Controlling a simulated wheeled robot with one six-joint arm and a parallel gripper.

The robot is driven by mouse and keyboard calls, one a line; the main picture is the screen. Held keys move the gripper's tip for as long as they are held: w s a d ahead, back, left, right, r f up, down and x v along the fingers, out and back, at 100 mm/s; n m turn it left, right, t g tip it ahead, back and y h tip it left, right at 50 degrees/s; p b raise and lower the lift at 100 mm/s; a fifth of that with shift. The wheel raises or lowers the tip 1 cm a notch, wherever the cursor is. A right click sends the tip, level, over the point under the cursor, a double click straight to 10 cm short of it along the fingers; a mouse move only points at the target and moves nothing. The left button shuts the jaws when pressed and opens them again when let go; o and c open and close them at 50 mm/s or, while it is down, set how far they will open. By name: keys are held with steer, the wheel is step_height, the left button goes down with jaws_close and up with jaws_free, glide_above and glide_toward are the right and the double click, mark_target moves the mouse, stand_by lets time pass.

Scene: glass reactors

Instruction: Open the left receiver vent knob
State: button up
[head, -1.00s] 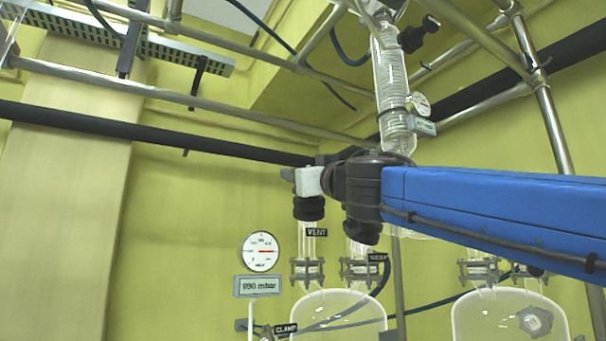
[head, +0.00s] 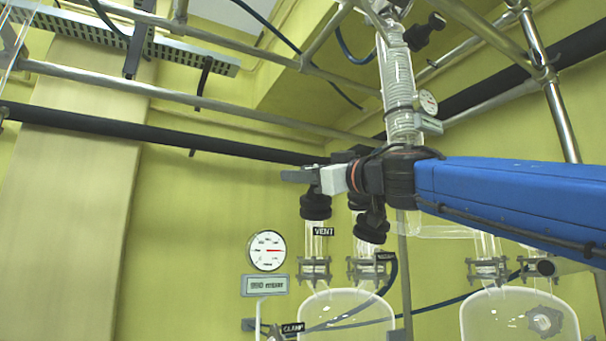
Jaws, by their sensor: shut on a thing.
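The left receiver vent knob (head: 316,206) is black and ribbed. It sits on top of a clear glass neck, with a black VENT label (head: 323,231) just below it on the right. My gripper (head: 299,177) reaches in from the right on the blue arm and is shut on the top of the knob. The finger contact is partly hidden by the gripper's own grey and dark parts. The left receiver (head: 345,318) is a clear glass vessel below.
A round gauge (head: 267,250) with a display below it stands left of the vent neck. A second black knob (head: 371,226) is close on the right, under my wrist. A glass column (head: 398,85), a second vessel (head: 520,316) and metal rails (head: 215,103) surround the arm.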

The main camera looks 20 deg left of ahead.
steer(key=shift+f, duration=0.1)
stand_by(0.3)
steer(key=o, duration=1.1)
steer(key=shift+c, duration=0.2)
steer(key=shift+d, duration=0.1)
steer(key=v, duration=1.7)
steer(key=shift+d, duration=0.2)
